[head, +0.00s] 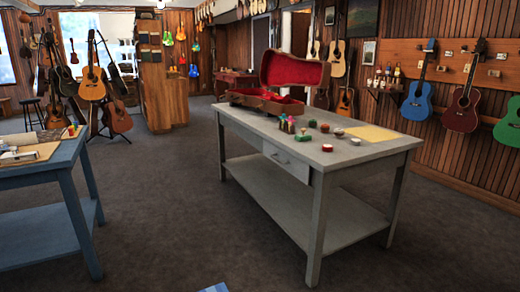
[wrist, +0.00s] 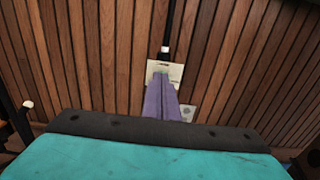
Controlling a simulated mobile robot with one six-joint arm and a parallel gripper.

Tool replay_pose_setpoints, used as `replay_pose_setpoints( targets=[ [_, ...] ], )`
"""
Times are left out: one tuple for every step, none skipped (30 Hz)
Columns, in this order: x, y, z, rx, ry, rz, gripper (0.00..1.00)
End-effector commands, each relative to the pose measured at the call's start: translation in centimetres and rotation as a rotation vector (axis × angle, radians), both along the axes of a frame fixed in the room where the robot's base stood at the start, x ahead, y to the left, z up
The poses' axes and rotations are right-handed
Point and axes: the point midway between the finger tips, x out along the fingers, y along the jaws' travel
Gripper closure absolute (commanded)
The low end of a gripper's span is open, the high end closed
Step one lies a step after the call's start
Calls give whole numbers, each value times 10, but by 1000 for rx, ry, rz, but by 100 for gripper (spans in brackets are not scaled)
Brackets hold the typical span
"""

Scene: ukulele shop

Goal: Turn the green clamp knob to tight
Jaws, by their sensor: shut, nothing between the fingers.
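I cannot pick out the green clamp knob for certain in either view. In the wrist view, my gripper (wrist: 161,80) shows as two purple fingers pressed together beyond a teal body with a dark edge. It is shut and empty. It points at a wood-slat wall (wrist: 90,50), with a pale plate (wrist: 174,72) behind the fingertips. Whether the fingers touch the plate cannot be told. My gripper does not clearly show in the head view.
The grey table (head: 375,152) bears an open red-lined case (head: 262,98), small coloured bottles (head: 287,125) and small round pieces. A blue table (head: 60,165) stands at left. Guitars (head: 417,100) hang on the right wall. Carpet (head: 165,205) between the tables is clear.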

Motion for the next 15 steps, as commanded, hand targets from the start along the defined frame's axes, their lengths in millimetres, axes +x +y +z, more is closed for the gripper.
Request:
replay_pose_setpoints(
  targets=[
    [-1,0,-1,0,0,0,100],
    [-2,-1,-1,0,0,0,100],
    [-3,-1,-1,0,0,-1,100],
    [-5,-2,-1,0,0,-1,100],
    [-6,-2,-1,0,0,-1,100],
    [-9,-3,-2,0,0,-2,100],
    [-11,-4,-2,0,0,-2,100],
    [-13,-5,-2,0,0,-2,100],
    [-16,-6,-2,0,0,-2,100],
    [-18,-7,-3,0,0,-2,100],
    [-20,-9,-3,-1,0,-1,100],
    [-23,-10,-3,-1,0,-1,100],
    [-26,-12,-3,-1,0,-2,100],
    [-29,-13,-3,-2,-1,-2,100],
    [-33,-14,-3,-2,-1,-3,100]
  ],
)
